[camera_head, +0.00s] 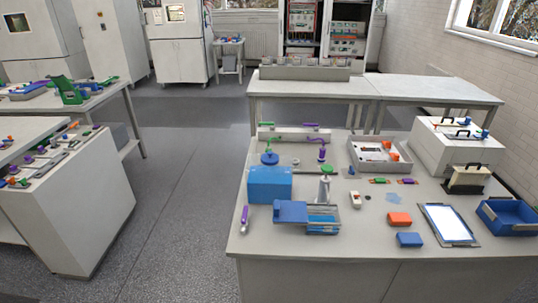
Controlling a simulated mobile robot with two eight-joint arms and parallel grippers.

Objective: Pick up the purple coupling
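Several purple things are in view, and I cannot tell for sure which is the coupling. An upright purple piece (321,154) stands at the back of the near right table. A slim purple piece (244,216) lies by that table's left edge. A small purple and orange piece (408,181) lies flat right of the table's middle, beside a similar green and orange one. A small purple piece (310,125) sits on the white block along the back edge. Neither of my grippers is in view.
The near table (300,248) also holds a blue box (268,185), a grey tray (355,153), a blue bin (510,216), a clipboard (449,224) and orange and blue blocks. Benches with parts stand at left. The grey floor (178,200) between is clear.

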